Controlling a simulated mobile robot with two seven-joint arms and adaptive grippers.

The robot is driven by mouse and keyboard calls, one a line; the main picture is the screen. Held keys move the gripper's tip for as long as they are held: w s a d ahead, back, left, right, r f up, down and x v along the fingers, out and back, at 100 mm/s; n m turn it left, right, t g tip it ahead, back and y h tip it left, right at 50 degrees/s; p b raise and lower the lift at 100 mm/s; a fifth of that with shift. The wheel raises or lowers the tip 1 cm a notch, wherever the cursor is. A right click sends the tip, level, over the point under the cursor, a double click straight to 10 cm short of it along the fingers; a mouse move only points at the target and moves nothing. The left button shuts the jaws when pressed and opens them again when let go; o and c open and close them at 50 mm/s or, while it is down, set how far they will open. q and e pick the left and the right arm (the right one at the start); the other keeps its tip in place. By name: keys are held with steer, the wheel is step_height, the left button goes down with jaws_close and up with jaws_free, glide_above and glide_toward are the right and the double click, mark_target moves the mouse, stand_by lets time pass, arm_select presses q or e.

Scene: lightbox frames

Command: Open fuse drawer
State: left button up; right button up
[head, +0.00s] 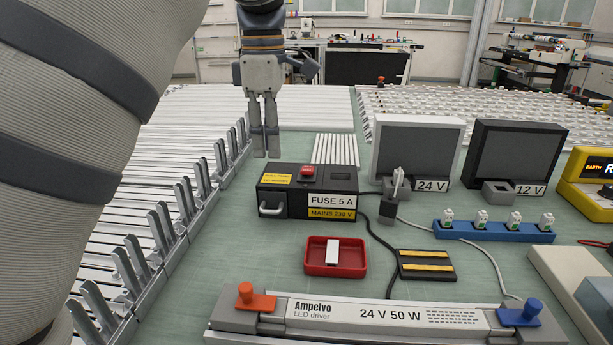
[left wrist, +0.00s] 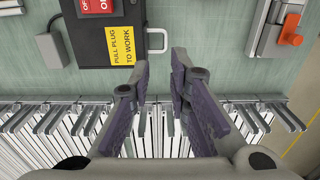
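The black fuse box (head: 330,204) sits on the bench, labelled "FUSE 5 A" and "MAINS 230 V", with a red switch on top. The front looks closed. My left gripper (head: 265,150) points down, beyond the box's left end in the head view. In the left wrist view its fingers (left wrist: 160,66) are apart, with nothing between the tips, just below the handle and box. My right gripper is not in view.
A row of upright metal clamps (head: 185,200) runs along the left. A red tray (head: 335,263) and an LED driver (head: 390,314) lie in front of the box. A black cable leaves its right side. Green bench surface is bare left of the tray.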

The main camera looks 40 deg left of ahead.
mark_target(269, 199)
arm_select(q)
steer(key=f, duration=0.7)
steer(key=s+f, duration=0.1)
steer(key=f, duration=0.3)
steer(key=shift+f, duration=0.35)
jaws_close()
